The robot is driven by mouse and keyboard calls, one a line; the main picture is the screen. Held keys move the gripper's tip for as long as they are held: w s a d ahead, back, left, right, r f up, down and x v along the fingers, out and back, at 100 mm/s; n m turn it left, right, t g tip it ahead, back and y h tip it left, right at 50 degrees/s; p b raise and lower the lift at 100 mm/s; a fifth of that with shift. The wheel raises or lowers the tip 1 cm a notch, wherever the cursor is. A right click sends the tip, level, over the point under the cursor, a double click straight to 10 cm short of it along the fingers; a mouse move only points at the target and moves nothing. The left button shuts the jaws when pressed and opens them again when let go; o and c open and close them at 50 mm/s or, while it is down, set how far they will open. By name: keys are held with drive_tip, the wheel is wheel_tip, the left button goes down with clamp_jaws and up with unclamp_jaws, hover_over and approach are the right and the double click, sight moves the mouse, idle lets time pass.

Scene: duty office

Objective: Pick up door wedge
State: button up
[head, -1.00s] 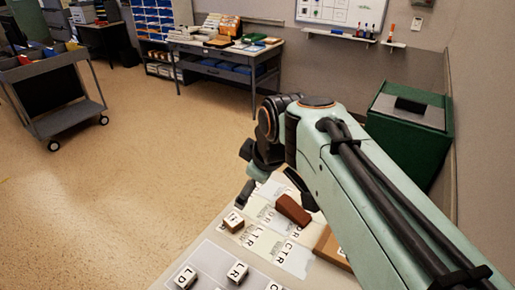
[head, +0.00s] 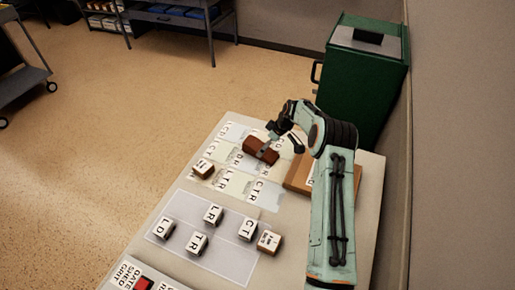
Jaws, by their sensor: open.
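The door wedge, a reddish-brown block (head: 255,145), lies on the labelled sheets at the far part of the table in the head view. My gripper (head: 279,147) is open, with one finger reaching over the block's right end and the other finger to the right of it. I cannot tell whether the finger touches the block.
A brown board (head: 299,175) lies right of the sheets, partly behind my arm. A green bin (head: 366,75) stands beyond the table.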

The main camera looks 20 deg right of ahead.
drive_tip(key=shift+x, duration=1.7)
drive_tip(key=c, duration=1.3)
